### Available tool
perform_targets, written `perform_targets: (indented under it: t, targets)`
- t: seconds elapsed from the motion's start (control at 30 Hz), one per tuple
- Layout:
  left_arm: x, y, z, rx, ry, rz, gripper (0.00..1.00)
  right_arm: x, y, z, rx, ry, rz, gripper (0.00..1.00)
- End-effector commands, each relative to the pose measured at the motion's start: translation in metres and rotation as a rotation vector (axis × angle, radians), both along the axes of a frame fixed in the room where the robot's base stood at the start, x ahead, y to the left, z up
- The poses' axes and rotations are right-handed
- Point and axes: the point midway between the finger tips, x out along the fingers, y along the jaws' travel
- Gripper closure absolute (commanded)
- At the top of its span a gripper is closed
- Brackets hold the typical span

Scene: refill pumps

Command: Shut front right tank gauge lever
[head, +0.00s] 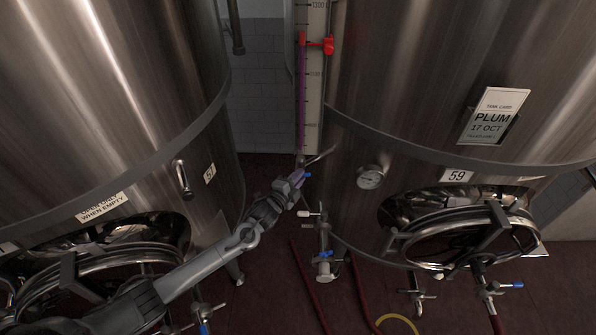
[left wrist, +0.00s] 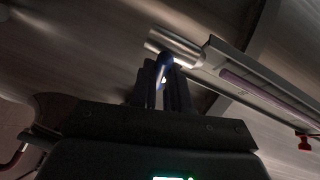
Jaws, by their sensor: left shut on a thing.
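The right tank (head: 440,60), marked 59 with a PLUM card, carries an upright sight gauge (head: 313,80) on its left side. Purple liquid shows in the gauge tube, and a red marker (head: 318,45) sits high on it. At the gauge's foot is a metal fitting with a blue lever (head: 306,175). My left gripper (head: 299,179) is shut on this lever. In the left wrist view the blue lever (left wrist: 163,66) stands between the dark fingers, below the metal fitting (left wrist: 175,47). The fingers hide part of the lever. My right gripper is not in view.
Another steel tank (head: 90,80), marked 57, stands at the left. A valve with a blue handle (head: 325,254) stands below the gauge. Red hoses (head: 308,285) lie on the dark floor.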

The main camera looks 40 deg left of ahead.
Motion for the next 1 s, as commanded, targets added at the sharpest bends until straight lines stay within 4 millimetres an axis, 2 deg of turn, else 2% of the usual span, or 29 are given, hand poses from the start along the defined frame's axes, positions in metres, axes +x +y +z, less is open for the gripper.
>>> perform_targets:
  t: [0.03,0.3,0.9,0.93,1.0]
  targets:
    - [0.0,0.0,0.005,0.026,0.019,0.001,1.0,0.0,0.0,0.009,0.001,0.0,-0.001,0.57]
    - [0.0,0.0,0.003,0.119,0.09,0.0,1.0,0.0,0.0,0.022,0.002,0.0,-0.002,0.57]
    - [0.0,0.0,0.001,0.15,0.115,0.001,1.0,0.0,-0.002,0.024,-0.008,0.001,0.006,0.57]
    - [0.0,0.0,0.001,0.15,0.114,0.0,0.81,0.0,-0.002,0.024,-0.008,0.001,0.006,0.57]
    - [0.0,0.0,0.001,0.15,0.114,0.0,0.7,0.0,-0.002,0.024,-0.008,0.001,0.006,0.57]
